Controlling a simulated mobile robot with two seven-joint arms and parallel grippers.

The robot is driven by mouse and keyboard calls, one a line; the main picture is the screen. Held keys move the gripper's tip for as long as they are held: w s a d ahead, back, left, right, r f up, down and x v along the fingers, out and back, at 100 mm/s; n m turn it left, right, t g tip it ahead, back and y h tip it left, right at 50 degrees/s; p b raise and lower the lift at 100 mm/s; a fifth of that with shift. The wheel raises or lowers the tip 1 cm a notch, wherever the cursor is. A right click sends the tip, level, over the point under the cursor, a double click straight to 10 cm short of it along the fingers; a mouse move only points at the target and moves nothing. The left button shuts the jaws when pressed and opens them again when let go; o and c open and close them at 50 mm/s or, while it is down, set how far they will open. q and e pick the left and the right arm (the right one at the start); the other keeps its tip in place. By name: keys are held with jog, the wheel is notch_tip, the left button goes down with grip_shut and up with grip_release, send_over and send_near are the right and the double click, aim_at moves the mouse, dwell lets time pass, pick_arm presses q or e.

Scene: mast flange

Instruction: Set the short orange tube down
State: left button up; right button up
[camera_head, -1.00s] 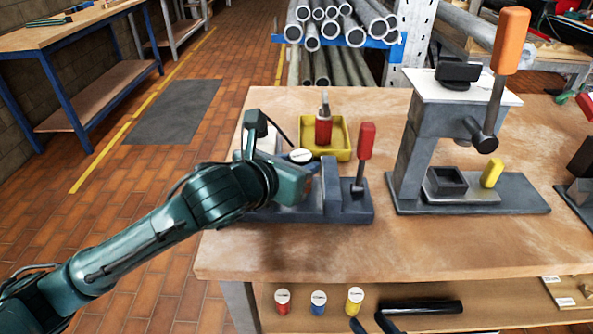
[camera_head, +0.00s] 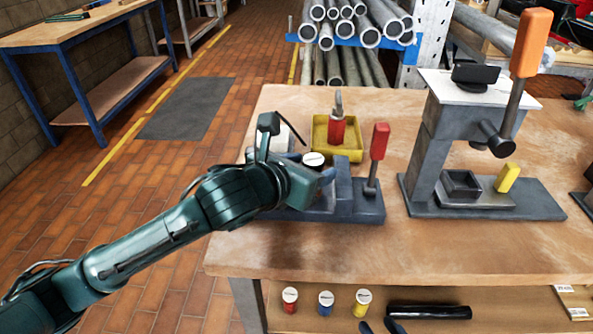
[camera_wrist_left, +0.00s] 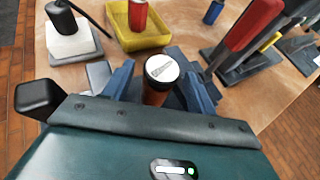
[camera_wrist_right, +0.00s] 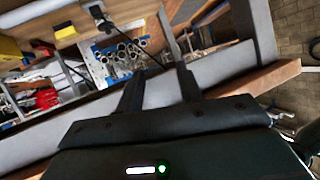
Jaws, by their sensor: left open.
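The short orange tube (camera_wrist_left: 156,97) stands upright, with a dark band and a white round top, in the left wrist view. In the head view mainly its white top (camera_head: 314,159) shows, beside the grey red-handled fixture (camera_head: 345,207). My left gripper (camera_wrist_left: 160,84) is open, with one finger on each side of the tube. I cannot tell whether a finger touches it, and its lower end is hidden by my gripper. My right gripper (camera_wrist_right: 160,85) is open and empty in the right wrist view, near the bench's front edge.
A yellow tray (camera_head: 350,152) holding a red bottle (camera_head: 337,128) is behind the fixture. A grey press (camera_head: 440,150) with an orange lever stands to the right. Red, blue and yellow cans (camera_head: 326,304) stand on the lower shelf. The bench front (camera_head: 300,245) is clear.

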pick_arm(q)
jog(key=p+v, duration=0.2)
jog(key=v, duration=1)
jog(key=shift+w, duration=0.1)
